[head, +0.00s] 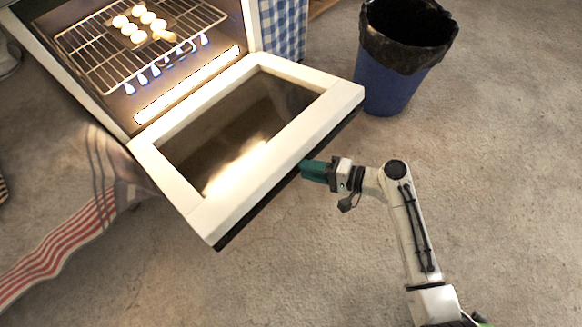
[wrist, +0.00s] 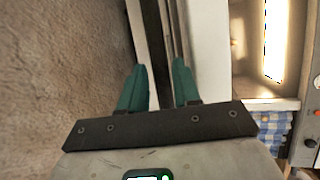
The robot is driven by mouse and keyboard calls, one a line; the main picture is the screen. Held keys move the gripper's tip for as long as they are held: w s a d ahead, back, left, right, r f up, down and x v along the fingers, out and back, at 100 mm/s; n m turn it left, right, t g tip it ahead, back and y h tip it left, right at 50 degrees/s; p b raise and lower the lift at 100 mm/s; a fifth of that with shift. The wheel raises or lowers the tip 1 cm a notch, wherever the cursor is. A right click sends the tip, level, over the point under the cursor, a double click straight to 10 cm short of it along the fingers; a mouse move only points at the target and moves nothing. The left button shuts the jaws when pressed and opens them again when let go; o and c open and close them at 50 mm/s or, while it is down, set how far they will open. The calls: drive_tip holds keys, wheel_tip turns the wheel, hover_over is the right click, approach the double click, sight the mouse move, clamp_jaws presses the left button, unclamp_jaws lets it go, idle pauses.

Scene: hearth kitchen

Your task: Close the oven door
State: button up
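The oven door (head: 320,113) is open, folded down and out from the oven (head: 137,118). It has a white frame, a dark glass pane and a dark outer edge. My gripper (head: 304,168) has teal fingers and is at the door's outer edge, near its middle, partly under it. In the wrist view, my gripper (wrist: 159,64) has its fingers apart, with a dark strip of the door's edge (wrist: 157,40) running between and beyond them. I cannot tell whether a finger touches the door.
Inside the lit oven, a rack (head: 90,62) holds a tray with several pale round items (head: 137,22). A blue bin (head: 385,88) stands right of the door. A blue checked cloth (head: 284,28) hangs beside the oven. A red-striped cloth (head: 60,255) is at left. The floor at right is clear.

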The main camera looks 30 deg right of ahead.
sight(290, 167)
drive_tip(key=b+x, duration=0.1)
drive_tip(key=x, duration=0.5)
drive_tip(key=shift+b, duration=0.35)
clamp_jaws()
